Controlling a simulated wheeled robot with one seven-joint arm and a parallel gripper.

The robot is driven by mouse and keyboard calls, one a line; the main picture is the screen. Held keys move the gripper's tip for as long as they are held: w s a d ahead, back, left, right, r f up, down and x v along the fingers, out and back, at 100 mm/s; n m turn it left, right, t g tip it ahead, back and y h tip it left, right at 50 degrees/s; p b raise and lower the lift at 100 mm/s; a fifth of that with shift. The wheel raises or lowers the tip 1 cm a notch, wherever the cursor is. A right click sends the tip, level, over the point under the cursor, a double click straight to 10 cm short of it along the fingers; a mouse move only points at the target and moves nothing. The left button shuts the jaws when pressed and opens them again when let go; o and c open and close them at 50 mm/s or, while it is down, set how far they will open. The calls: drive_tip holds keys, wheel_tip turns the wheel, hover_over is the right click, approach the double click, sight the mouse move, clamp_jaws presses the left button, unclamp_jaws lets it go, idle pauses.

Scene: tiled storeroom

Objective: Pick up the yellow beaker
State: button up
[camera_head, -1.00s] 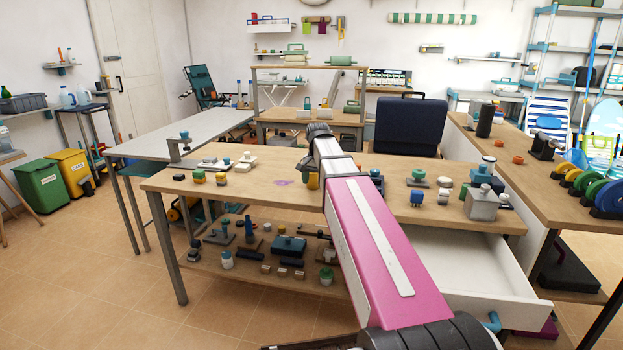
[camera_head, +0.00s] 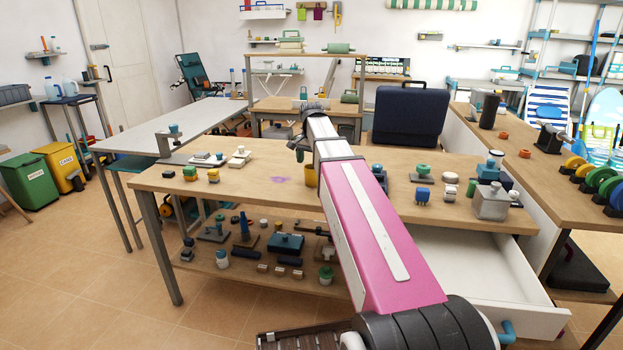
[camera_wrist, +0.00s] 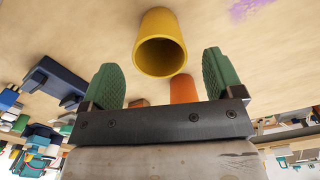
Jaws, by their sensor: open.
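The yellow beaker (camera_wrist: 160,45) stands on the wooden table, its open mouth facing the wrist camera. In the wrist view it lies just beyond the gap between my fingertips, in line with it, and neither finger is seen touching it. In the head view the yellow beaker (camera_head: 311,175) is partly hidden by my arm. My gripper (camera_wrist: 162,76) is open and empty, with a green pad on each finger. In the head view my gripper is mostly hidden behind the end of my arm.
An orange object (camera_wrist: 184,90) is partly hidden behind my gripper's bar. The table (camera_head: 330,215) holds several small blocks and a grey container (camera_head: 491,203) on its right. A white drawer (camera_head: 470,262) stands open below. A dark blue case (camera_head: 410,115) stands behind the table.

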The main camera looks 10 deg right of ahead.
sight(311, 173)
drive_tip(key=shift+f, duration=2.65)
drive_tip(key=c, duration=1)
